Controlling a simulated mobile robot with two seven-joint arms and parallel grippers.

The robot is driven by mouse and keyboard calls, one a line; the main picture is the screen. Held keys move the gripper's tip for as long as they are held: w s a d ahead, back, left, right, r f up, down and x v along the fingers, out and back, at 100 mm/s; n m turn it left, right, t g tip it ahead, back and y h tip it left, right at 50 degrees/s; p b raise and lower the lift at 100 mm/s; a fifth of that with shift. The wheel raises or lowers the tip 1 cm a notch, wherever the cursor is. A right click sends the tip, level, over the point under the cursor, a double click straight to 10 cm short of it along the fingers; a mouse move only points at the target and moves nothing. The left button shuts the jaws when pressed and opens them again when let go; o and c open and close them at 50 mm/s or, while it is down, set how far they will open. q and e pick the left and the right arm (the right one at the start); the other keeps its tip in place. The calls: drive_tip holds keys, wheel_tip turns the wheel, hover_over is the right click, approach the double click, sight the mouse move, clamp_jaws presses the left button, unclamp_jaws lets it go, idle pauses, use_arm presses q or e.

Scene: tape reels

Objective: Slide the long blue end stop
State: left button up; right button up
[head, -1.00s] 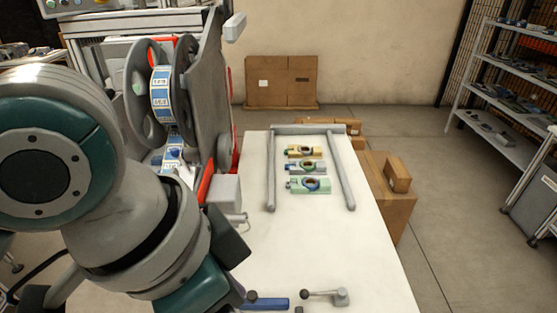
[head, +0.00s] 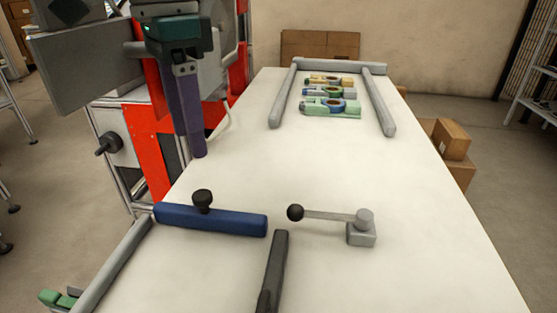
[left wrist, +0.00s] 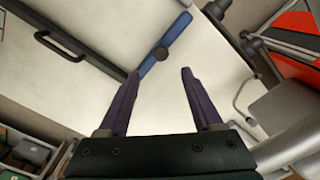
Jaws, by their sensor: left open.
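The long blue end stop (head: 235,222) lies across the near part of the white table and carries a black knob (head: 203,200) near its left end. In the left wrist view the blue bar (left wrist: 175,34) runs diagonally beyond the fingers, with its knob (left wrist: 160,54) above the gap between them. My left gripper (head: 198,153) points down at the table's left edge, beyond the bar and apart from it. Its purple fingers (left wrist: 160,72) are spread with nothing between them. My right gripper is not in view.
A grey lever block (head: 361,233) with a black ball handle stands right of the bar. A dark bar (head: 272,270) lies in front. Grey rails (head: 378,104) frame several coloured parts (head: 332,106) at the back. A red-and-grey machine (head: 150,140) stands left. The mid-table is clear.

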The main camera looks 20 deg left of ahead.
sight(202, 195)
use_arm(q)
wheel_tip(202, 195, down, 10)
drive_tip(key=shift+a+b, duration=0.1)
drive_tip(key=shift+b, duration=0.95)
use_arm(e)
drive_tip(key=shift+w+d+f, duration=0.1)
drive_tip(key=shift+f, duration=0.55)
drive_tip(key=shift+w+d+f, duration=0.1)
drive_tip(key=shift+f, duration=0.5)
use_arm(q)
clamp_jaws()
drive_tip(key=shift+r, duration=0.1)
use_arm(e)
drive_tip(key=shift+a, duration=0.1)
